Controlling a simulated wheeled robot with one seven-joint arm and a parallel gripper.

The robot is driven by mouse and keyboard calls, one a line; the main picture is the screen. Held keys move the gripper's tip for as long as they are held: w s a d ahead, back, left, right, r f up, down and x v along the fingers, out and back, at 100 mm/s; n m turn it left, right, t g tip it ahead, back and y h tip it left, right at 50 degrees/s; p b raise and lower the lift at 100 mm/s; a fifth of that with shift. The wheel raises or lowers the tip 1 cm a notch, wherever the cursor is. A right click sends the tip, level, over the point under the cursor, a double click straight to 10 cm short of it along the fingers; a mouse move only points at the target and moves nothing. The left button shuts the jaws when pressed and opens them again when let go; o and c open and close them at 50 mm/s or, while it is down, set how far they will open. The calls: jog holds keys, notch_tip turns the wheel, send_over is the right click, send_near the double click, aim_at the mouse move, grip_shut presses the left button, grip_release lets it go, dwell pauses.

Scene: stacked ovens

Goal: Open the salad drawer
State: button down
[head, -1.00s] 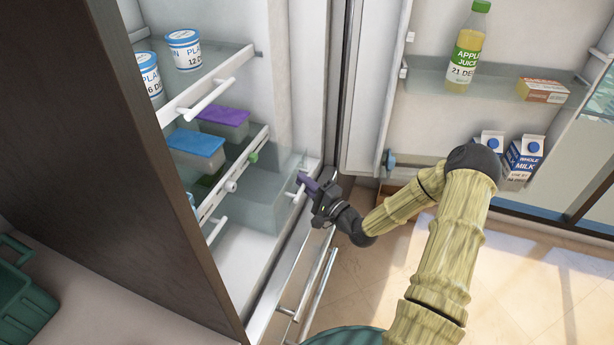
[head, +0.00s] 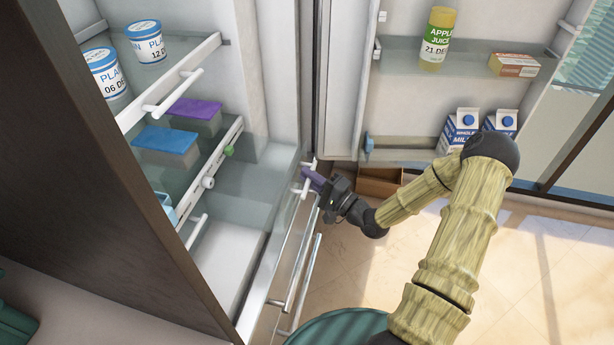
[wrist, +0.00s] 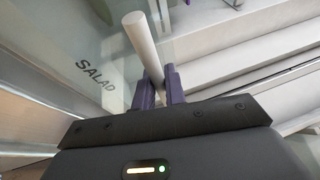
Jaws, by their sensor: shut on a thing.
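The salad drawer (head: 262,186) is a clear bin low in the fridge at the right. Its front stands out near the fridge's front edge, so it looks partly pulled out. A "SALAD" label (wrist: 97,76) shows on its clear panel in the wrist view. Its white bar handle (wrist: 143,45) lies between the purple fingers of my gripper (wrist: 159,88). In the head view my gripper (head: 314,179) is shut on this handle. The fingers partly hide the handle, and the drawer's contents cannot be made out.
A neighbouring lower-left handle (head: 196,232) sits beside the salad drawer. Shelves above hold yoghurt tubs (head: 146,41) and lidded boxes (head: 168,145). Lower drawer handles (head: 301,287) lie below my gripper. The open door (head: 398,90) holds juice (head: 438,40) and milk cartons.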

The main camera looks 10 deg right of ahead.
jog(key=c, duration=1.7)
grip_release()
jog(key=shift+w+d, duration=0.15)
jog(key=shift+d, duration=0.05)
jog(key=shift+c, duration=0.2)
jog(key=shift+a, duration=0.1)
jog(key=b+v, duration=0.1)
jog(key=v, duration=1.6)
jog(key=shift+s, duration=0.3)
jog(key=shift+f, duration=0.15)
